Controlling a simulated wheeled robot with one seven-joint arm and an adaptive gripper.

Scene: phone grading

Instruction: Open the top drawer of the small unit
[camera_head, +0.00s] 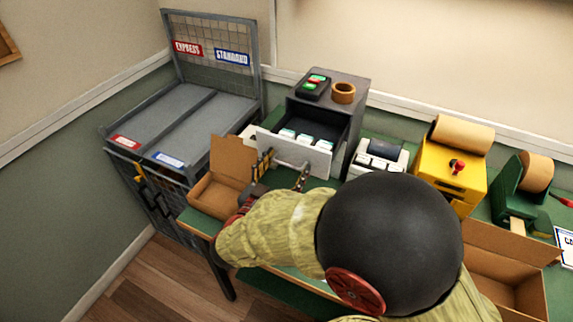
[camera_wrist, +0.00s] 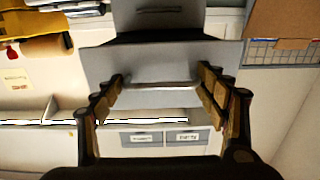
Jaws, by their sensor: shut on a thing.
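The small dark grey unit (camera_head: 355,85) stands against the wall on the green bench. Its top drawer is pulled out, and the light front panel (camera_head: 318,160) stands clear of the body. Several white items with blue-green marks (camera_head: 305,139) lie inside. My gripper (camera_head: 284,172) is in front of that panel, one finger to each side. The exact finger contact is hard to see.
A black box with green and red buttons (camera_head: 313,87) and a tape roll (camera_head: 343,93) sit on the unit. An open cardboard box (camera_head: 232,158) is close at left. A white printer (camera_head: 380,157) and yellow dispenser (camera_head: 447,165) stand at right. A wire cage (camera_head: 190,115) is beyond, left.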

